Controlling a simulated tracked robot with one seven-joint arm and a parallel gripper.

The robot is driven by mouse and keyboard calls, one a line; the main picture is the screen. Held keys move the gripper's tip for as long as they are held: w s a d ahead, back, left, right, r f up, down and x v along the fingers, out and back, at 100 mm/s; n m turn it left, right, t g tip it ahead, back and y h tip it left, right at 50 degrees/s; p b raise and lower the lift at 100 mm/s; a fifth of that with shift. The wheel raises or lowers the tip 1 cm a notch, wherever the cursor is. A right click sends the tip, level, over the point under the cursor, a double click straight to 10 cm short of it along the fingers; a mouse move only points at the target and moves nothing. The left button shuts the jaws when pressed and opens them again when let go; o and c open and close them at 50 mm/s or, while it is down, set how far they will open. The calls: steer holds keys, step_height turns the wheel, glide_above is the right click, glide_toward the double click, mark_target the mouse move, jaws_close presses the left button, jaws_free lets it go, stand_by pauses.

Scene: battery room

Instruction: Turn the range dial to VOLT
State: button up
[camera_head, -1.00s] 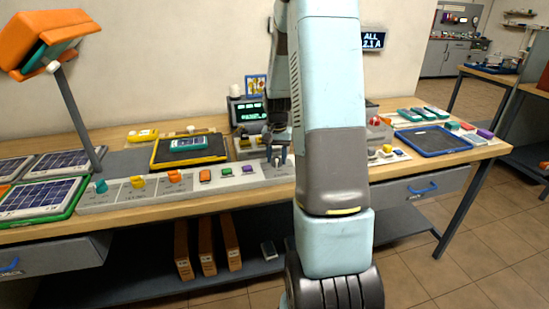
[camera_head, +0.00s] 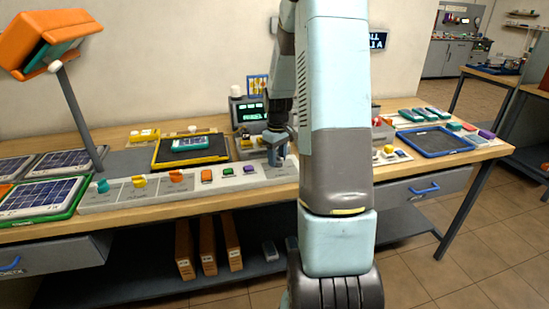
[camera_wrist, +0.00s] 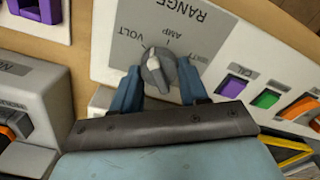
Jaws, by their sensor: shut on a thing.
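The range dial (camera_wrist: 157,68), a grey knob with a paler ridge, shows in the wrist view on a light panel (camera_wrist: 105,45) marked RANGE. VOLT, AMP and a third, partly covered label are printed around it and appear upside down there. I cannot tell for sure which label the ridge points at. My gripper (camera_wrist: 160,82) has one blue-grey finger on each side of the dial and is shut on it. In the head view my gripper (camera_head: 277,152) is low over the right end of the long control panel (camera_head: 150,198), and the dial is hidden behind it.
Orange, green and purple buttons (camera_head: 227,170) lie close left of my gripper. A meter with a green display (camera_head: 252,110) stands behind it. A yellow-rimmed tray (camera_head: 163,163) is at left, a blue-rimmed tray (camera_head: 470,150) at right. My arm covers the bench's middle.

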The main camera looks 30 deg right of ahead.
steer(key=n, duration=0.5)
steer(key=shift+n, duration=0.4)
steer(key=shift+d+n, duration=0.15)
steer(key=shift+n, duration=0.55)
steer(key=shift+r, duration=0.1)
steer(key=o, duration=0.8)
steer(key=shift+d, duration=0.1)
steer(key=shift+o, duration=1.3)
step_height(320, 180, up, 14)
steer(key=shift+f, duration=0.2)
